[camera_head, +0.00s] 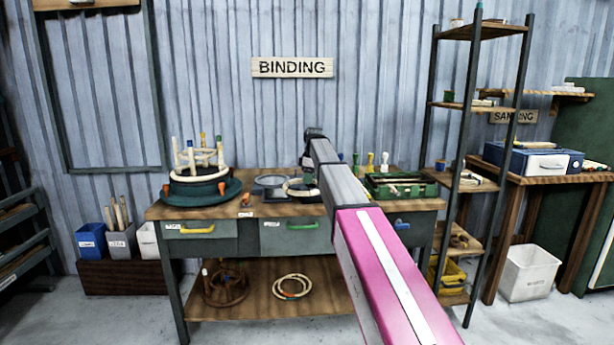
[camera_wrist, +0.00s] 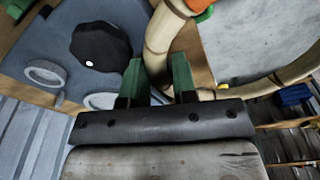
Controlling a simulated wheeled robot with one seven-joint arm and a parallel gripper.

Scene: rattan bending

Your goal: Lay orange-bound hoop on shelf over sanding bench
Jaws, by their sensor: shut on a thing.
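My gripper (camera_wrist: 157,78) is shut on a pale rattan hoop (camera_wrist: 161,40) in the wrist view; the cane passes between its green fingers. An orange patch shows by the cane at the top edge, partly cut off, so I cannot tell whether it is the binding.
A dark open rack (camera_head: 467,120) stands between the binding bench (camera_head: 215,212) and the sanding bench. A blue box (camera_head: 535,160) sits on the sanding bench. A green tray (camera_head: 400,186) is on the binding bench. Other hoops (camera_head: 292,287) lie on its lower shelf. Floor in front looks clear.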

